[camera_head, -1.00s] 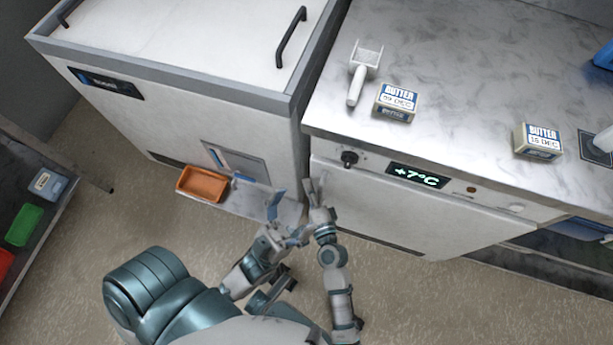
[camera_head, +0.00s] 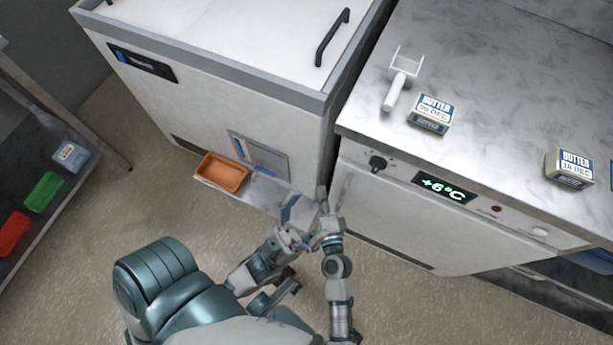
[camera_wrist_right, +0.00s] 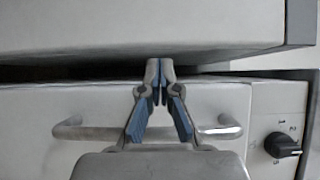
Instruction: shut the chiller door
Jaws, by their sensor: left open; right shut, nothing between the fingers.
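The chiller is the white unit under the steel worktop on the right, with a display (camera_head: 443,188) reading +6°C. My right gripper (camera_head: 323,197) is shut and empty, by the door's left edge. In the right wrist view its closed fingertips (camera_wrist_right: 159,70) are at a dark gap between a white slab and a panel with a silver handle (camera_wrist_right: 90,130). I cannot tell whether they touch. My left gripper (camera_head: 293,222) is open, just lower left.
A white chest unit (camera_head: 225,105) stands left of the chiller, with an orange tray (camera_head: 222,172) low at its front. Butter packs (camera_head: 430,112) (camera_head: 569,168) and a white scoop (camera_head: 402,80) lie on the worktop (camera_head: 480,75). A bin shelf (camera_head: 80,185) stands far left.

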